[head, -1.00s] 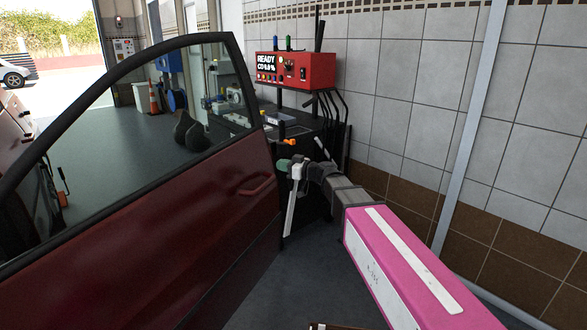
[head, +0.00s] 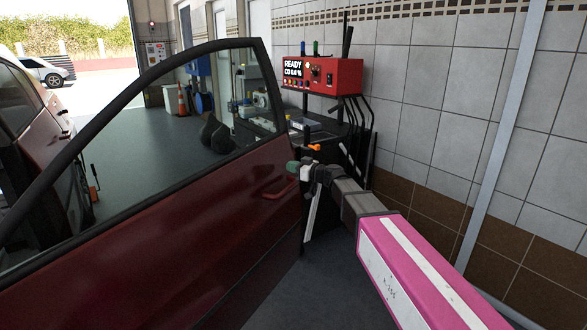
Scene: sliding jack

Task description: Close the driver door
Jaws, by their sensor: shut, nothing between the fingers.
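The driver door (head: 190,225) is dark red with a black window frame. It stands swung open across the left and middle of the head view, apart from the red car body (head: 30,130) at the far left. Its red pull handle (head: 280,188) is near the door's right edge. My gripper (head: 292,168) is at the end of my pink and grey arm, beside that edge at about handle height. It is shut and holds nothing. Its tip overlaps the door edge in the picture; I cannot tell whether it touches.
A red tester box (head: 322,75) stands on a black cart (head: 330,135) with hanging cables, behind the door's right edge. A tiled wall (head: 430,110) and a grey vertical post (head: 500,130) bound the right side. Dark floor (head: 320,290) is clear below my arm.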

